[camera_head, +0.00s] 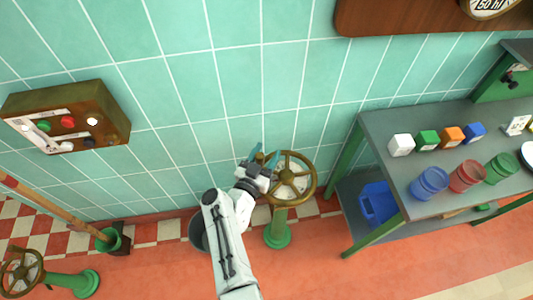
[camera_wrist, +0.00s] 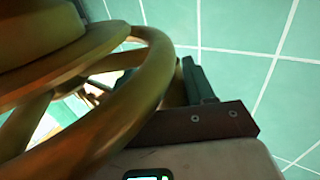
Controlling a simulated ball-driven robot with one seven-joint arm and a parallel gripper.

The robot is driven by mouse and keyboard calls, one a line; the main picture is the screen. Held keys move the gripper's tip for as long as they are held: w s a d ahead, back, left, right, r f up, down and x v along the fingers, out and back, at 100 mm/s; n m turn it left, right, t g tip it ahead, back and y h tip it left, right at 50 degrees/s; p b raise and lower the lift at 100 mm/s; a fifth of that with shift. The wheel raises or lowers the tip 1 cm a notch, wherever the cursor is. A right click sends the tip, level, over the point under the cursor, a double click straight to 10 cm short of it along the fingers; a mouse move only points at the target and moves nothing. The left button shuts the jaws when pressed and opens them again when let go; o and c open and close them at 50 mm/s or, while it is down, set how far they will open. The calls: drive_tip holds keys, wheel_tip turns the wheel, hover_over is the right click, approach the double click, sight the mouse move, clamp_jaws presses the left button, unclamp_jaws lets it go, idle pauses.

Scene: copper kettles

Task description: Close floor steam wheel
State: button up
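A brass hand wheel (camera_head: 291,178) with spokes sits on a green floor pedestal (camera_head: 278,236) near the tiled wall. My gripper (camera_head: 265,158) is at the wheel's upper left rim, its teal fingers apart. In the wrist view the wheel's rim (camera_wrist: 150,75) fills the left side, close to the camera. One dark finger (camera_wrist: 196,80) shows just right of the rim; the other is hidden behind it. I cannot tell whether the fingers touch the rim.
A second brass wheel (camera_head: 22,272) on a green base is at the lower left. A control box (camera_head: 68,116) hangs on the wall. A grey bucket (camera_head: 198,232) stands beside my arm. A grey table (camera_head: 405,180) with coloured blocks and cups is at right. Red floor lies open in front.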

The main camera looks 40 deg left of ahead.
drive_tip(key=p+v, duration=0.4)
drive_tip(key=v, duration=0.6)
drive_tip(key=shift+s+d+p, duration=0.15)
drive_tip(key=shift+s+p, duration=0.2)
